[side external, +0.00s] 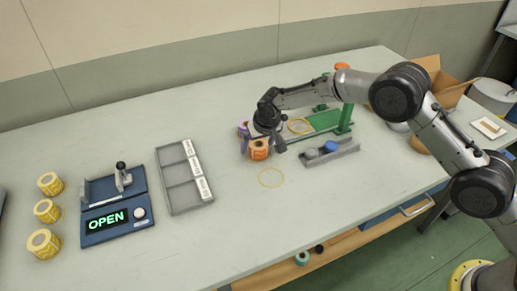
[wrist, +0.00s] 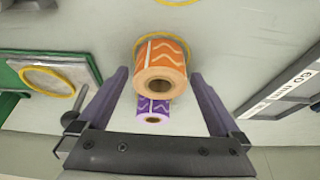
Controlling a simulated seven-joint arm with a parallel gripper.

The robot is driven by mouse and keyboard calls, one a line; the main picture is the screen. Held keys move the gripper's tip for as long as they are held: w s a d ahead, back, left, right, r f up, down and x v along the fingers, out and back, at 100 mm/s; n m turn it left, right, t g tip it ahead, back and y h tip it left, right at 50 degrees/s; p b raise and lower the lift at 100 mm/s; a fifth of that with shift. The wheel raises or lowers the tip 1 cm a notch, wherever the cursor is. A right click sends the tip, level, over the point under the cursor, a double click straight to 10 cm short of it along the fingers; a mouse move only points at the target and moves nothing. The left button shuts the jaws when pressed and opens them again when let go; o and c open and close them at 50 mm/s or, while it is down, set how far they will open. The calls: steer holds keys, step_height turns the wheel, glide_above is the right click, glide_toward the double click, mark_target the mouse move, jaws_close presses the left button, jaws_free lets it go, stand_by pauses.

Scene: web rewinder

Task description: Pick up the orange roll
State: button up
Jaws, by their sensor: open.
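The orange roll (side external: 259,149) stands upright on the table under my gripper (side external: 266,140) in the side external view. In the wrist view the orange roll (wrist: 161,72) has wavy pale lines and a vertical white stripe, and its cored end faces the camera. My gripper (wrist: 158,80) is open, with one finger on each side of the orange roll and visible gaps between. A purple roll (wrist: 153,108) shows just below the orange one in the wrist view, between the fingers. In the side view the purple roll (side external: 243,129) is partly hidden behind my gripper.
A grey compartment tray (side external: 184,184) lies to the left. A blue device reading OPEN (side external: 110,220) and several yellow rolls (side external: 46,211) are farther left. A green stand (side external: 345,118) and a grey holder with a blue knob (side external: 331,153) are to the right. A yellow ring (side external: 271,177) marks clear table in front.

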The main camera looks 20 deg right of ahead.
steer(key=shift+f, duration=0.1)
steer(key=c, duration=1.4)
steer(key=shift+w+r, duration=0.1)
steer(key=shift+r, duration=0.35)
step_height(320, 180, up, 2)
steer(key=shift+r, duration=0.1)
steer(key=s+d+r, duration=0.2)
steer(key=s+r, duration=0.3)
steer(key=s, duration=0.1)
steer(key=s+d+r, duration=0.2)
steer(key=s+r, duration=0.3)
steer(key=s, duration=0.2)
steer(key=shift+s+d, duration=0.15)
steer(key=shift+d, duration=0.2)
